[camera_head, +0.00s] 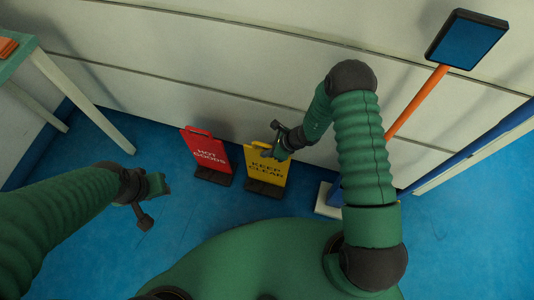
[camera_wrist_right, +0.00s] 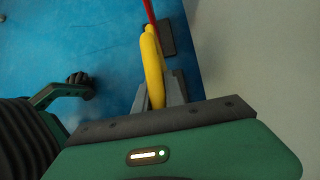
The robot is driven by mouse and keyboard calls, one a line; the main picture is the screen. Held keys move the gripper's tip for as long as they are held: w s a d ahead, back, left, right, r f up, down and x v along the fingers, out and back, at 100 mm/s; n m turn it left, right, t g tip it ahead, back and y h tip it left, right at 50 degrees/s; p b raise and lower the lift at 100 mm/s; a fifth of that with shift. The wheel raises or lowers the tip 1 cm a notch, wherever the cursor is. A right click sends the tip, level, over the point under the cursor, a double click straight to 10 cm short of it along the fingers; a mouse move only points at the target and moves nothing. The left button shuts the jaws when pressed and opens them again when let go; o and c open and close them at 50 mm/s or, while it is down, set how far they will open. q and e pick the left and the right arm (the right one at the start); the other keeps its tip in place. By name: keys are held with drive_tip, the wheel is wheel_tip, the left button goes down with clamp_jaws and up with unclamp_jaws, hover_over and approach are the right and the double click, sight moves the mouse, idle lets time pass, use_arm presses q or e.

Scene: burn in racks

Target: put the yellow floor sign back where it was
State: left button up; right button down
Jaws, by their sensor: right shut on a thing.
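The yellow floor sign (camera_head: 268,172), lettered "KEEP CLEAR", stands upright on its dark base near the wall in the head view. My right gripper (camera_head: 273,152) is at its top edge. In the right wrist view, the sign (camera_wrist_right: 151,62) is seen edge-on between the grey fingers of my right gripper (camera_wrist_right: 159,96), which is shut on it. Whether its base touches the floor is hard to tell. My left gripper (camera_head: 152,203) is away to the left over the floor, with nothing visible in it; its jaw opening is unclear.
A red "HOT GOODS" sign (camera_head: 206,155) stands just left of the yellow one. A blue panel (camera_head: 466,39) on an orange pole (camera_head: 416,102) stands at right, near a white block (camera_head: 327,201). A table (camera_head: 62,76) is at left. Blue floor left of the signs is clear.

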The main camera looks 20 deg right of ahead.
wheel_tip(320, 180, down, 2)
drive_tip(key=shift+f+b, duration=0.15)
drive_tip(key=shift+b, duration=0.25)
drive_tip(key=c, duration=1.4)
unclamp_jaws()
